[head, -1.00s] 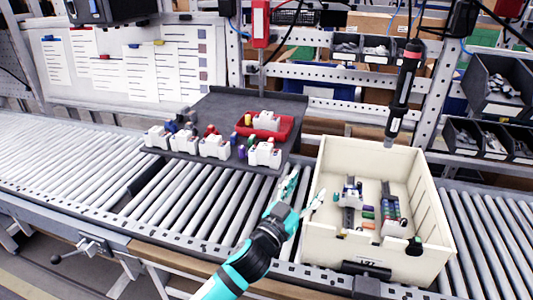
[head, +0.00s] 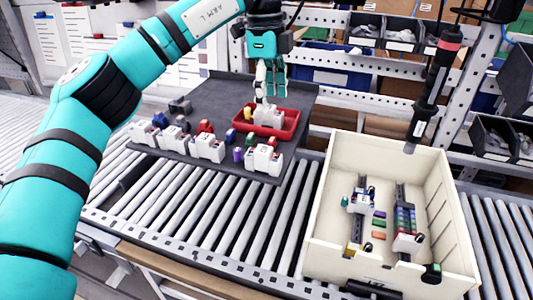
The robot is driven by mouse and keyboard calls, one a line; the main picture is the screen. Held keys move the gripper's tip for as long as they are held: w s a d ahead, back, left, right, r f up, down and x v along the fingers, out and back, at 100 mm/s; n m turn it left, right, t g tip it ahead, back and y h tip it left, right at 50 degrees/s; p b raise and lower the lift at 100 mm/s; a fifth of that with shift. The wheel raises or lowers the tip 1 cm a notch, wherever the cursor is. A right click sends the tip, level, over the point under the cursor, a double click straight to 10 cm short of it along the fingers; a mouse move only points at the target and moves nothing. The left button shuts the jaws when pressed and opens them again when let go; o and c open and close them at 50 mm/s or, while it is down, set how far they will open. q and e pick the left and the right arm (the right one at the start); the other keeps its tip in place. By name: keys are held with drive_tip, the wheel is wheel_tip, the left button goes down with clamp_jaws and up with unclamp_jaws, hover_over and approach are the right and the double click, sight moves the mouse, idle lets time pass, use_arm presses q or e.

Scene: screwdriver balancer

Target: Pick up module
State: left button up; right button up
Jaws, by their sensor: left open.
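A white module (head: 268,115) sits in a small red tray (head: 290,131) on the dark grey tray board (head: 222,100). My left gripper (head: 266,98) points down right above this module, with its fingertips at or just over the module's top; I cannot tell whether they touch it. The gripper is open. Other white modules (head: 207,146) stand in a row along the board's front edge, with one more module (head: 264,158) at the right end. My right gripper is not in the head view.
A cream bin (head: 328,225) with rails and coloured parts stands on the roller conveyor (head: 200,205) at the right. A black screwdriver (head: 433,80) hangs above the bin. Small coloured parts lie around the modules. The rollers left of the bin are clear.

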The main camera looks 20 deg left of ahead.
use_arm(q)
drive_tip(key=a+r, duration=0.1)
drive_tip(key=a, duration=0.1)
drive_tip(key=p, duration=0.3)
approach(263, 149)
drive_tip(key=shift+n+y, duration=0.4)
wheel_tip(263, 149, down, 6)
drive_tip(key=shift+d+f, duration=0.15)
drive_tip(key=shift+d, duration=0.05)
wheel_tip(263, 149, down, 5)
drive_tip(key=shift+d+r+p, duration=0.1)
drive_tip(key=shift+d+p, duration=0.1)
drive_tip(key=shift+p, duration=0.9)
drive_tip(key=shift+f, duration=0.3)
drive_tip(key=shift+r, duration=0.1)
clamp_jaws()
